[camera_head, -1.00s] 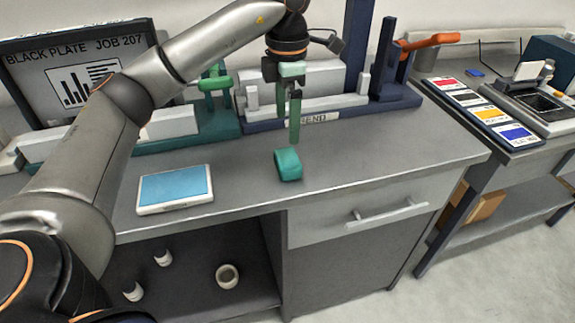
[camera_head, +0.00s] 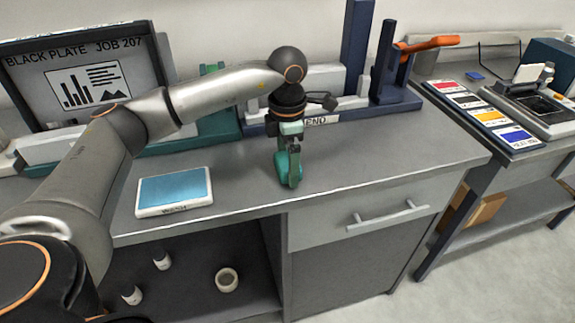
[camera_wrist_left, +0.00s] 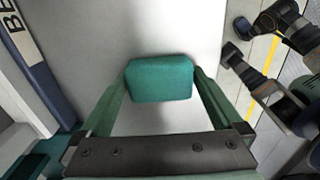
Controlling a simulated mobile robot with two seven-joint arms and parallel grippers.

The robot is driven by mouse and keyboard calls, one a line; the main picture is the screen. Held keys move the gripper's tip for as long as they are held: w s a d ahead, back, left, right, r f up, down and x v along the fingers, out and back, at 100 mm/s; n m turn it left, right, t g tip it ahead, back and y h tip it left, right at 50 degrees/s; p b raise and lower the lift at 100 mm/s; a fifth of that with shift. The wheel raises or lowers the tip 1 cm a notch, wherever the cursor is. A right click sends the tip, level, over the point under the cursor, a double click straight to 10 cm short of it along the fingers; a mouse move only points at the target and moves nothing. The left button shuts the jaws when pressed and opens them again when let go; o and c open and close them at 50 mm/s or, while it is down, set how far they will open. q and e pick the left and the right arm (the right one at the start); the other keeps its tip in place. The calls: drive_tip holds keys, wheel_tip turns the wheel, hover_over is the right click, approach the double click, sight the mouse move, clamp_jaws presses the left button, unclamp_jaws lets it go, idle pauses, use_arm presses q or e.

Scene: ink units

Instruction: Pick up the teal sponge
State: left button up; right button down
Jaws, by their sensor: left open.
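The teal sponge (camera_wrist_left: 160,78) sits on the grey counter between the two green fingers of my left gripper (camera_wrist_left: 160,90) in the left wrist view. The fingers are open, one on each side of it; I cannot tell whether they touch its sides. In the head view my left gripper (camera_head: 289,176) points down at the counter top, and its fingers hide most of the sponge. My right gripper is not in these views.
A blue-topped white pad (camera_head: 175,188) lies on the counter to the left. The blue BEND machine (camera_head: 335,120) stands behind the gripper. A drawer with a handle (camera_head: 388,213) is below the counter's front edge. A second bench (camera_head: 545,140) stands at the right.

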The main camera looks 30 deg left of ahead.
use_arm(q)
drive_tip(key=shift+c, duration=0.4)
drive_tip(key=c, duration=0.9)
drive_tip(key=shift+r, duration=0.55)
wheel_tip(320, 180, up, 2)
drive_tip(key=shift+r, duration=0.2)
drive_tip(key=s+a+r, duration=0.2)
drive_tip(key=s+r, duration=0.1)
drive_tip(key=s, duration=0.1)
drive_tip(key=s+a+r, duration=0.2)
drive_tip(key=s+r, duration=0.1)
drive_tip(key=s, duration=0.1)
drive_tip(key=s+a+r+p, duration=0.1)
drive_tip(key=s+a+r, duration=0.2)
drive_tip(key=s, duration=0.1)
drive_tip(key=shift+a+r, duration=0.1)
drive_tip(key=shift+r, duration=0.2)
